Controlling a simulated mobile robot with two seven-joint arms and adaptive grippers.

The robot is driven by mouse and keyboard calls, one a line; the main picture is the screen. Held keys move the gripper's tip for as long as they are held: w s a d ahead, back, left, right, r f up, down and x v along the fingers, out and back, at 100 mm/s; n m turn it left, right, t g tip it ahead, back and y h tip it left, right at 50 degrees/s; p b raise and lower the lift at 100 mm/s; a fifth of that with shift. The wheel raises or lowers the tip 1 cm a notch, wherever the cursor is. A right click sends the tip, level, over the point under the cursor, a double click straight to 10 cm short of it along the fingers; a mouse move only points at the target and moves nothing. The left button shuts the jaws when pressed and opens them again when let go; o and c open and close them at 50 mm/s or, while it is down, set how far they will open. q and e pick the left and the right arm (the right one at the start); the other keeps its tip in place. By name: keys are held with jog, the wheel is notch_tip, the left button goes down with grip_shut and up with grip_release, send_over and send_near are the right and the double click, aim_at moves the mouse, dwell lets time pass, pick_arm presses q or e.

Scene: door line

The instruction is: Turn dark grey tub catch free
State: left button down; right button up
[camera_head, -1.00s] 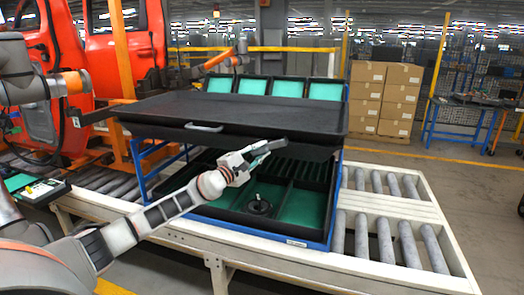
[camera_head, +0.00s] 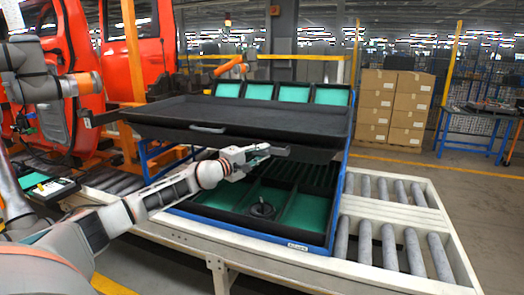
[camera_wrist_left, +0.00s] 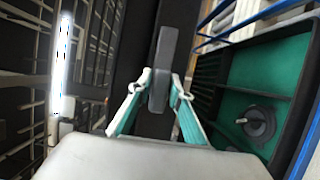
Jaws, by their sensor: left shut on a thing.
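The dark grey tub (camera_head: 240,115) is a wide, shallow tray raised above a blue-framed rack, its light handle (camera_head: 208,128) on the front wall. The catch is a dark grey bar (camera_head: 278,151) below the tub's front edge. It also shows in the left wrist view as an upright bar (camera_wrist_left: 167,48). My left gripper (camera_head: 256,154) is at the tub's underside, shut on the catch. In the left wrist view its two teal-padded fingers (camera_wrist_left: 160,92) press the lower part of the bar from both sides. My right gripper is not in view.
Below is a compartment tray with green floors (camera_head: 308,210) and a round black part (camera_head: 262,210). Roller conveyors (camera_head: 400,245) run along the right. Stacked cartons (camera_head: 393,108) and an orange-red vehicle body (camera_head: 135,45) stand behind. The aisle at right is clear.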

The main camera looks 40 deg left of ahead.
pick_arm(q)
jog(key=shift+r, duration=0.15)
dwell(0.3)
jog(key=c, duration=2)
grip_release()
jog(key=shift+o, duration=0.2)
jog(key=shift+s, duration=0.1)
jog(key=shift+s+f, duration=0.25)
jog(key=shift+s, duration=0.25)
jog(key=s+a, duration=0.1)
jog(key=s, duration=0.9)
jog(key=shift+s+a+r, duration=0.15)
jog(key=shift+s+a, duration=0.2)
jog(key=shift+a, duration=0.05)
